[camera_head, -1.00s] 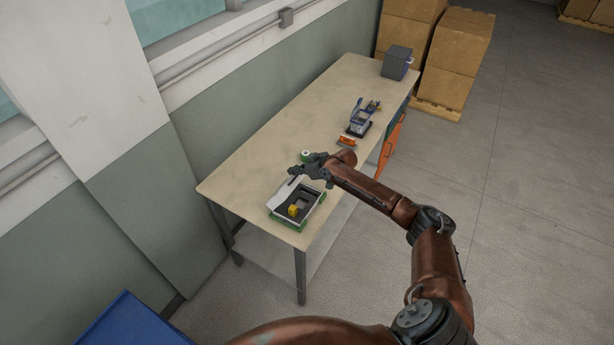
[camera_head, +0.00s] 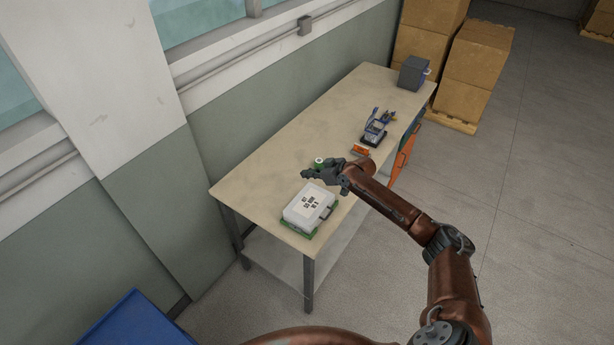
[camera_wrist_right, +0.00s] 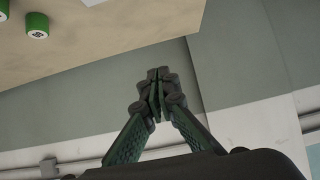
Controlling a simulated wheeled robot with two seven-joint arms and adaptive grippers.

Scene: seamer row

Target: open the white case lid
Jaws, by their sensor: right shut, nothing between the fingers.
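The white case (camera_head: 308,206) lies on a green base (camera_head: 314,236) at the near end of the table. Its lid is down, with dark marks on top, and the inside is hidden. My right gripper (camera_head: 306,174) is above the table just beyond the case, apart from the lid as far as I can tell. In the right wrist view its fingers (camera_wrist_right: 157,78) are together with nothing between them. My left gripper is not in view.
Green rolls (camera_wrist_right: 37,25) with white ends are near the gripper; one shows in the head view (camera_head: 319,162). An orange item (camera_head: 360,151), a blue-grey device (camera_head: 375,130) and a grey box (camera_head: 413,73) stand farther along the table (camera_head: 262,165). The table's left side is clear.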

